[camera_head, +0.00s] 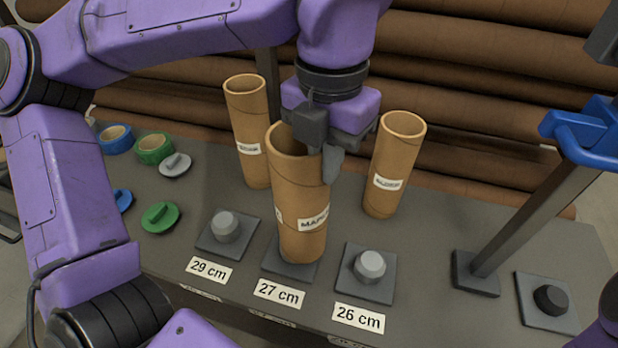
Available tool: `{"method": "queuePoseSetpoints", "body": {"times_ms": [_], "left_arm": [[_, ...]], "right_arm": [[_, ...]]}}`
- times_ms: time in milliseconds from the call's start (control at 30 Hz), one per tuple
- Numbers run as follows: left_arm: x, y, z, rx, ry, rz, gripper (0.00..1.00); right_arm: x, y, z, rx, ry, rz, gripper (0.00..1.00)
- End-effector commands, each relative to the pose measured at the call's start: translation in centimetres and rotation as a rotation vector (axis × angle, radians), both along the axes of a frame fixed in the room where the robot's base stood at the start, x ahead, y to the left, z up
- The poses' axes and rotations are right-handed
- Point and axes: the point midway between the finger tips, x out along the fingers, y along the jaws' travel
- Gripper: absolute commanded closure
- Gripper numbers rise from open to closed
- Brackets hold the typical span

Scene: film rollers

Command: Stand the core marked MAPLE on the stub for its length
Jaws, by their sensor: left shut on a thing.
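The MAPLE core (301,190) is a brown cardboard tube with a white label. It is upright over the middle base plate (275,262), behind the 27 cm label (279,293). Its lower end hides that plate's stub, and I cannot tell whether it is fully seated. My left gripper (322,155) is shut on the core's upper rim at its right side. The bare stub for 29 cm (225,226) stands to the left, and the bare stub for 26 cm (369,266) to the right. My right gripper is not in view.
Two other labelled cores stand behind, one at the left (249,125) and one at the right (394,165). Tape rolls (153,148) and green and grey caps (160,216) lie at the left.

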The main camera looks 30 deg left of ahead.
Motion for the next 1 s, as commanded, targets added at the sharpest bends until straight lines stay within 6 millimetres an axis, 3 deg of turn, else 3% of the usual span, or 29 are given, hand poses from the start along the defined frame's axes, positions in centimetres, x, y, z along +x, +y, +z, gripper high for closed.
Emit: {"method": "queuePoseSetpoints", "body": {"times_ms": [200, 400, 600, 933, 1000], "left_arm": [[0.4, 2.0, -2.3, -0.002, 0.001, 0.002, 1.00], [0.5, 2.9, -3.5, -0.002, 0.001, 0.003, 1.00], [0.5, 2.9, -6.4, -0.001, 0.001, 0.002, 1.00], [0.5, 2.8, -6.9, -0.001, 0.000, 0.002, 1.00], [0.5, 2.8, -6.8, 0.000, 0.000, 0.002, 0.73]], "right_arm": [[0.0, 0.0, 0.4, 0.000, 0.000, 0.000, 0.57], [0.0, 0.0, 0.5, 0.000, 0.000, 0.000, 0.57], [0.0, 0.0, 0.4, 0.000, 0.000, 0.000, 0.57], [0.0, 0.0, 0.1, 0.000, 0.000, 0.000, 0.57], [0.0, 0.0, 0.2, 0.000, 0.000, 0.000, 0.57]]}}
